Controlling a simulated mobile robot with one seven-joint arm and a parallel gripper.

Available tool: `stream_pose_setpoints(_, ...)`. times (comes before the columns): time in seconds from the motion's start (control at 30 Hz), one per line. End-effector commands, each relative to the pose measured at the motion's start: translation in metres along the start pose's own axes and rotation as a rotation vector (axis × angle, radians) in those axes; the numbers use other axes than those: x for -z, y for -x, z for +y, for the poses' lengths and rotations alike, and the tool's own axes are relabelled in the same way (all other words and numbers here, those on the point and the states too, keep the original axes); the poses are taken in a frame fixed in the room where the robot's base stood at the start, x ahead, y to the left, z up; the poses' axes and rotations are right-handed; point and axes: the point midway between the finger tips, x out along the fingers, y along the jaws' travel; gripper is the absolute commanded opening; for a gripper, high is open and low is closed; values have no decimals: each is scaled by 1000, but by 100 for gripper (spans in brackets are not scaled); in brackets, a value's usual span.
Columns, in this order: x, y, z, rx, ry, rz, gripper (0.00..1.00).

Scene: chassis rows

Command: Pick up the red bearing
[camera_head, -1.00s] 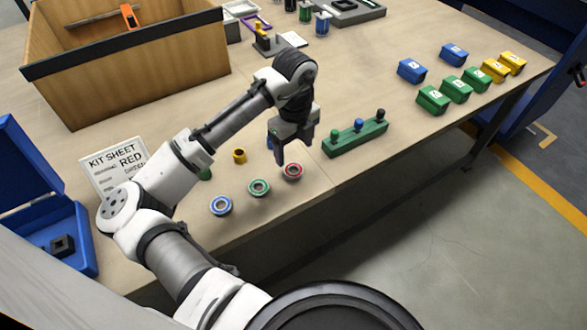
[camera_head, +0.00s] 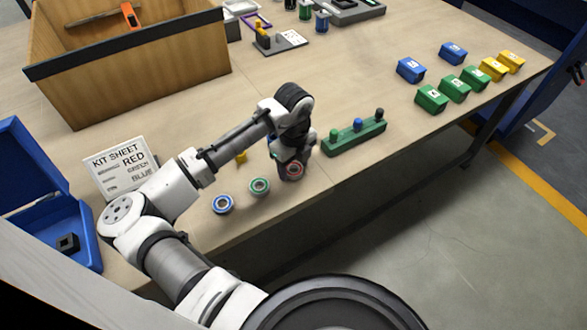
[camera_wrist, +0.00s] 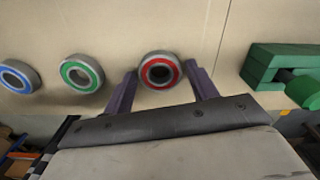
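The red bearing (camera_head: 295,170) is a ring with a red face and a metal rim near the table's front edge. In the wrist view the red bearing (camera_wrist: 160,70) lies between the tips of two dark fingers, with a small gap visible on each side. My gripper (camera_wrist: 161,85) is open around it. In the head view my gripper (camera_head: 288,168) is low at the table and its fingers are partly hidden behind the bearing and wrist.
A green bearing (camera_head: 259,187) and a blue bearing (camera_head: 222,204) lie to the left. A green peg holder (camera_head: 354,137) stands to the right. A kit sheet (camera_head: 122,167) and an open blue case (camera_head: 85,240) are at far left. Small coloured boxes (camera_head: 454,89) stand at the right.

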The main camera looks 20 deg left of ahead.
Motion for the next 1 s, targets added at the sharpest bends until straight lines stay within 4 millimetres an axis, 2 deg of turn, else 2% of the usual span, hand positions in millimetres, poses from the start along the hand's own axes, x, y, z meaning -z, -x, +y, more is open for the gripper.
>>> stream_pose_setpoints(0.03, 0, 0, 0, 0, 0, 0, 51)
stream_pose_setpoints(0.27, 0, 0, 0, 0, 0, 0, 21)
stream_pose_setpoints(0.53, 0, 2, 0, 0, 0, -1, 21)
stream_pose_setpoints(0.67, 0, 9, -1, 1, -1, -1, 21)
stream_pose_setpoints(0.87, 0, 39, -1, 3, -2, -3, 21)
stream_pose_setpoints(1.0, 0, 80, -1, 4, -2, -4, 21)
